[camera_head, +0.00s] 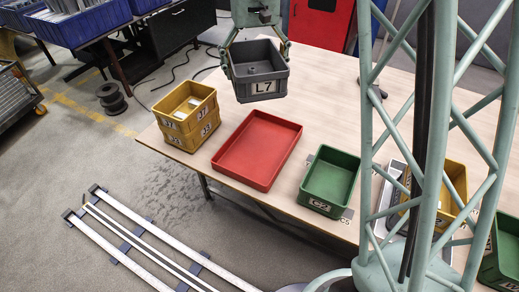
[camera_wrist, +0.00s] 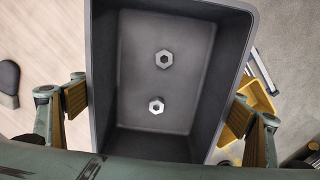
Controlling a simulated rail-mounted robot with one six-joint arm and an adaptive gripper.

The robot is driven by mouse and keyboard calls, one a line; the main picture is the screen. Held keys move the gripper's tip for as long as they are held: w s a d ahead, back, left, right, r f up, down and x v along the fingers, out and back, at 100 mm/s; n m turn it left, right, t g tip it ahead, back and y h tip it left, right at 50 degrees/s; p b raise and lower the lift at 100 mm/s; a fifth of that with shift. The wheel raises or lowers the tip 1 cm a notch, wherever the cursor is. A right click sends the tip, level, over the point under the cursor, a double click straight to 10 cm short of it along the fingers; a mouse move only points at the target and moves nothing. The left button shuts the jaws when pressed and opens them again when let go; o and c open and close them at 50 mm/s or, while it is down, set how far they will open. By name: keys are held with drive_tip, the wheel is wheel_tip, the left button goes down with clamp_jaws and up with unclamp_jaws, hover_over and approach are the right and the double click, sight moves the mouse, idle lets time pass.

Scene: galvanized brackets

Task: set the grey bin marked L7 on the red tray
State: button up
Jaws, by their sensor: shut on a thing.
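The grey bin (camera_head: 259,71) carries an L7 label and hangs level above the table, behind the red tray (camera_head: 257,149). My gripper (camera_head: 256,58) is shut on it, one finger on each side. In the wrist view the bin (camera_wrist: 168,70) fills the middle, with two hex nuts (camera_wrist: 162,59) on its floor and gripper fingers at its left and right walls. The red tray lies empty on the table and does not show in the wrist view.
Stacked yellow bins (camera_head: 188,116) stand left of the tray at the table edge. A green bin (camera_head: 329,181) marked C2 stands to its right. Another yellow bin (camera_head: 447,188) is behind my lattice column. Bare table (camera_head: 325,95) lies behind the tray.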

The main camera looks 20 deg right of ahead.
drive_tip(key=s+f+m+p, duration=0.2)
drive_tip(key=f+m, duration=0.2)
drive_tip(key=f, duration=0.5)
drive_tip(key=s+f+m+p, duration=0.1)
drive_tip(key=f+m, duration=0.3)
drive_tip(key=f, duration=0.5)
drive_tip(key=shift+s+f+p, duration=0.25)
drive_tip(key=shift+s+p, duration=0.1)
drive_tip(key=shift+s, duration=0.5)
drive_tip(key=shift+f, duration=0.1)
drive_tip(key=shift+f+b, duration=0.7)
drive_tip(key=shift+f, duration=2.3)
drive_tip(key=shift+f+b, duration=0.45)
drive_tip(key=shift+f, duration=1.4)
drive_tip(key=shift+f, duration=0.15)
drive_tip(key=o, duration=0.6)
drive_tip(key=shift+c, duration=0.2)
drive_tip(key=shift+o, duration=1.2)
